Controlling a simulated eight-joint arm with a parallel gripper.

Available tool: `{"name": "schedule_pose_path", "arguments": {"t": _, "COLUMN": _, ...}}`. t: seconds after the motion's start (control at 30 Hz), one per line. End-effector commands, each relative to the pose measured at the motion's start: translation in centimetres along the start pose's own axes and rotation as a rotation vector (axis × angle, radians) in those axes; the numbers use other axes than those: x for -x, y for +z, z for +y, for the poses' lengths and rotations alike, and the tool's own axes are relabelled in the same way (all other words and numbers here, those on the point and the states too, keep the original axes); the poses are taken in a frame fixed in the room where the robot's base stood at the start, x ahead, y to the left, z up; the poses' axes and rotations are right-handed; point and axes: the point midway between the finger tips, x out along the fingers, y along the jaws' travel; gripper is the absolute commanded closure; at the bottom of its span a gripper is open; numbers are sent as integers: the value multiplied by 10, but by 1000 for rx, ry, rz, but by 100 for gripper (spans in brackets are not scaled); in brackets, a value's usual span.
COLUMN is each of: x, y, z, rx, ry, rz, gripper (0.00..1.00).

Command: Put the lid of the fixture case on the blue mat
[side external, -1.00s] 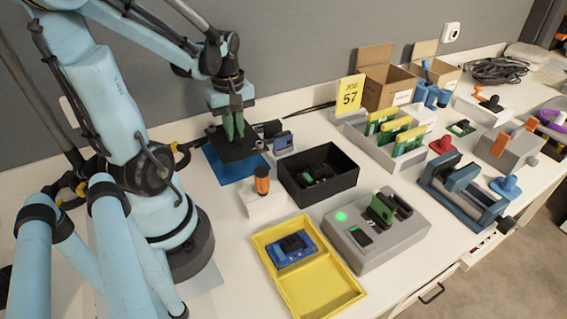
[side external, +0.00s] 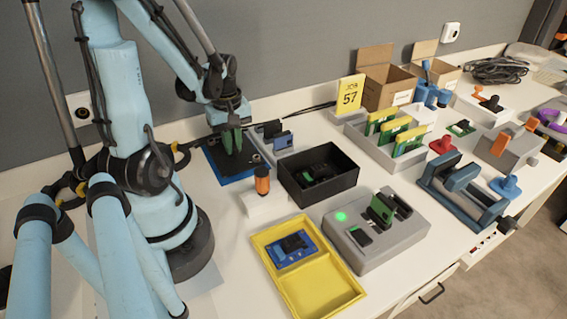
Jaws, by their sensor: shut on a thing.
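The lid is a flat black plate (side external: 230,163), low over the blue mat (side external: 226,181), at the left of the bench. It covers most of the mat, leaving blue edges showing at the left and front. I cannot tell whether it touches the mat. My gripper (side external: 233,148), with green fingers, points down and is shut on the lid, on its upper side; the grip itself is partly hidden. An open black box (side external: 345,183), apparently the fixture case, stands to the right of the mat with dark and green parts inside.
Small dark and blue-grey blocks (side external: 284,141) stand close to the mat's right side. A white block with an orange-topped piece (side external: 262,182) stands in front. A yellow tray (side external: 325,288) and a grey device with a green light (side external: 375,246) are nearer the front.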

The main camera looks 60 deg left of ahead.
Motion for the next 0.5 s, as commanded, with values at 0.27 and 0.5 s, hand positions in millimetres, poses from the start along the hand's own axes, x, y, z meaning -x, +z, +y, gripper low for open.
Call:
{"name": "schedule_pose_path", "arguments": {"t": 0.27, "x": -3, "y": 0, "z": 0, "rx": 0, "ry": 0, "rz": 0, "gripper": 69}}
{"name": "schedule_pose_path", "arguments": {"t": 0.5, "x": -3, "y": 0, "z": 0, "rx": 0, "ry": 0, "rz": 0, "gripper": 60}}
